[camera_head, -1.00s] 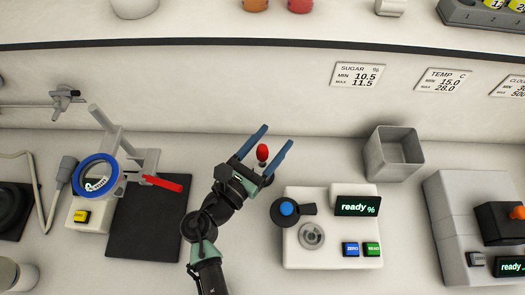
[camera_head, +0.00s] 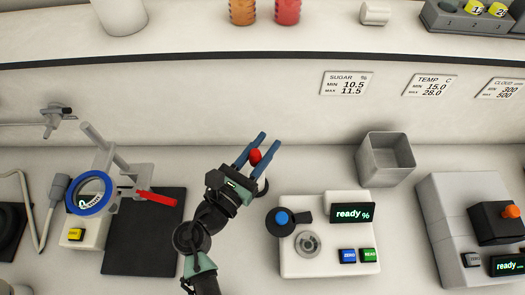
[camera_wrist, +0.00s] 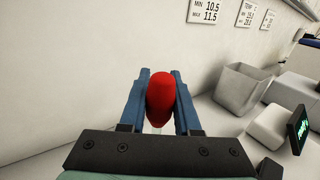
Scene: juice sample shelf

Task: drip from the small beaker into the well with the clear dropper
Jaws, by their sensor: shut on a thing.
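A dropper with a red bulb (camera_head: 255,156) stands between the blue fingers of my gripper (camera_head: 271,139) in the head view. In the wrist view the red bulb (camera_wrist: 161,98) fills the gap, and my gripper (camera_wrist: 160,72) is shut on it. A pale part shows just below the bulb; the rest of the dropper is hidden, so I cannot tell its tube or tip. The round well (camera_head: 308,243) is on the white ready-% meter (camera_head: 325,262), right of and nearer than my gripper. I cannot make out the small beaker in either view.
A grey open bin (camera_head: 372,160) stands behind the meter. A grey instrument (camera_head: 450,215) is at the right. A dark mat (camera_head: 140,240) and a blue-ringed magnifier (camera_head: 90,191) are at the left. The wall and shelf edge (camera_head: 200,57) lie behind my gripper.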

